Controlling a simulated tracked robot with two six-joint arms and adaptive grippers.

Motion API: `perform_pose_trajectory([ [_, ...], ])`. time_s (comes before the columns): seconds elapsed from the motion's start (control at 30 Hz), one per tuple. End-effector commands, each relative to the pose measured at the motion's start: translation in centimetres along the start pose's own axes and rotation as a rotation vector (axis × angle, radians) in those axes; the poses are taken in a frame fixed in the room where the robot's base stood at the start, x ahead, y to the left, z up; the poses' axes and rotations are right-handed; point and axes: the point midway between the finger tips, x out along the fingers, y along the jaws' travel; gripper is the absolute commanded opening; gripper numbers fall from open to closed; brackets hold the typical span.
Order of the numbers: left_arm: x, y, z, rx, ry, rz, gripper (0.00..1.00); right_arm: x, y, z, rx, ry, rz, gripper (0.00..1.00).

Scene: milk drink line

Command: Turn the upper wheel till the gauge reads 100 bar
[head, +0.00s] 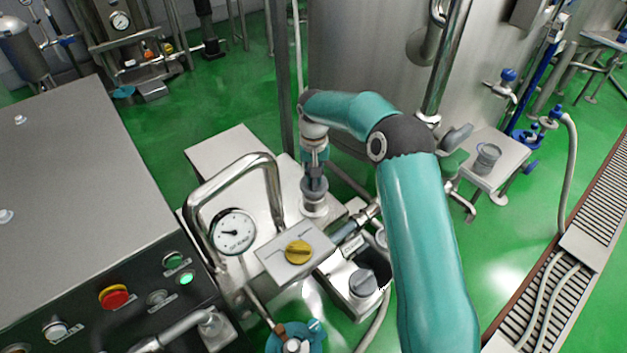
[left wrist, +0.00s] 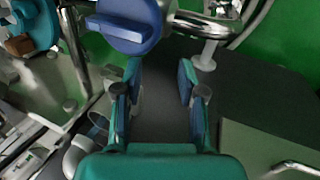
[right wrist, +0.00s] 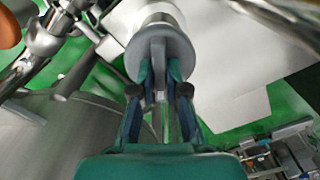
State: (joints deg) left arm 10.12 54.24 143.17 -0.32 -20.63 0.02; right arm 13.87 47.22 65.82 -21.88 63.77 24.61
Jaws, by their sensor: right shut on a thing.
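The upper wheel (head: 314,187) is a grey round handwheel on a steel fitting on top of the machine's steel block. My right gripper (head: 316,160) comes down on it from above. In the right wrist view, my right gripper (right wrist: 161,76) is shut on the raised grip of the grey wheel (right wrist: 160,40). The gauge (head: 233,231) is a white dial in front of a bent steel pipe; its dark needle seems to point left, and its figures are too small to read. My left gripper (left wrist: 160,82) is open and empty below a blue knob (left wrist: 123,30).
A plate with a yellow knob (head: 298,252) lies in front of the wheel. A dark grey knob (head: 363,283) sits lower right. A control panel with a red button (head: 114,297) is at lower left. The bent pipe (head: 235,172) arches left of the wheel. A large tank (head: 355,60) stands behind.

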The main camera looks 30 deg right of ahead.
Motion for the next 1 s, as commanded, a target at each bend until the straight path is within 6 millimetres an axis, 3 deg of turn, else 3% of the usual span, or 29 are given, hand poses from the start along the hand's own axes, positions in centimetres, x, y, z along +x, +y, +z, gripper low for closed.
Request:
perform_pose_trajectory([
  [0.4,1.1,-0.4,0.0,0.0,0.0,0.0,0.4,-0.09,-0.18,-0.08,0.183,0.004,-0.004,0.0],
  [0.87,1.12,-0.4,-0.01,0.0,0.0,0.0,0.4,-0.16,-0.19,-0.07,0.197,0.004,-0.005,0.0],
  [0.9,1.12,-0.4,-0.01,0.0,0.0,0.0,0.4,-0.16,-0.19,-0.07,0.197,0.004,-0.005,0.18],
  [1.0,1.12,-0.4,-0.01,0.0,0.0,0.0,0.4,-0.14,-0.16,-0.07,0.197,0.003,-0.004,0.35],
])
